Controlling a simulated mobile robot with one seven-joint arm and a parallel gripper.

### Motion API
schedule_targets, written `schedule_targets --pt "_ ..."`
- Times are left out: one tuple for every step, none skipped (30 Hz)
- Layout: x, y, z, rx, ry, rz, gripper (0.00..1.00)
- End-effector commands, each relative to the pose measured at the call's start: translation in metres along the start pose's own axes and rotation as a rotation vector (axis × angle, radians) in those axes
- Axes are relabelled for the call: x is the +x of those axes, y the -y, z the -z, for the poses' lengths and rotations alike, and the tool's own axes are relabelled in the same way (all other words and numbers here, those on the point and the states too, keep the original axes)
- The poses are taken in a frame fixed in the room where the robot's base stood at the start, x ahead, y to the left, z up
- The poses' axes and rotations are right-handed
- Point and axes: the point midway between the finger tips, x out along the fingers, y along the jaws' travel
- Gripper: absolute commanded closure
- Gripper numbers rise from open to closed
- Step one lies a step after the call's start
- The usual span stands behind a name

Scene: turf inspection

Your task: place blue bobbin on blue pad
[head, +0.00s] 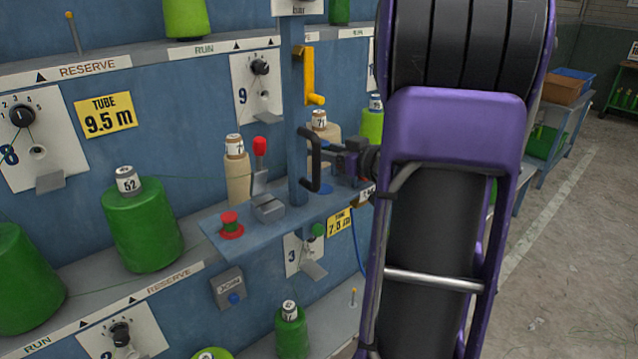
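I cannot make out a blue bobbin; my arm hides much of the right side.
Green bobbins (143,225) and a beige one (237,178) stand around. Floor at right is open.

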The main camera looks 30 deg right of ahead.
Motion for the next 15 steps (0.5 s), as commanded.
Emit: schedule_targets --pt "0.002 0.000 -0.015 0.005 0.002 -0.001 1.00" --pt "0.003 0.000 -0.020 0.004 0.002 -0.001 1.00" --pt "0.004 0.000 -0.026 0.005 0.003 -0.001 1.00" --pt "0.004 0.000 -0.030 0.004 0.002 -0.001 1.00" --pt "0.005 0.000 -0.033 0.003 0.001 -0.001 1.00" --pt "0.005 0.000 -0.035 0.003 0.000 -0.001 1.00" --pt "0.005 0.000 -0.037 0.003 0.000 -0.001 1.00" --pt "0.006 0.000 -0.038 0.002 0.000 -0.001 1.00" --pt "0.006 0.000 -0.041 0.002 0.000 -0.001 1.00" --pt "0.006 0.000 -0.044 0.003 0.001 -0.001 1.00" --pt "0.007 0.000 -0.047 0.003 0.001 -0.001 1.00" --pt "0.008 0.000 -0.053 0.004 0.001 -0.001 1.00" --pt "0.009 0.000 -0.058 0.003 0.002 -0.001 1.00" --pt "0.009 0.000 -0.063 0.004 0.002 -0.001 1.00" --pt "0.010 0.000 -0.068 0.005 0.002 -0.001 1.00"
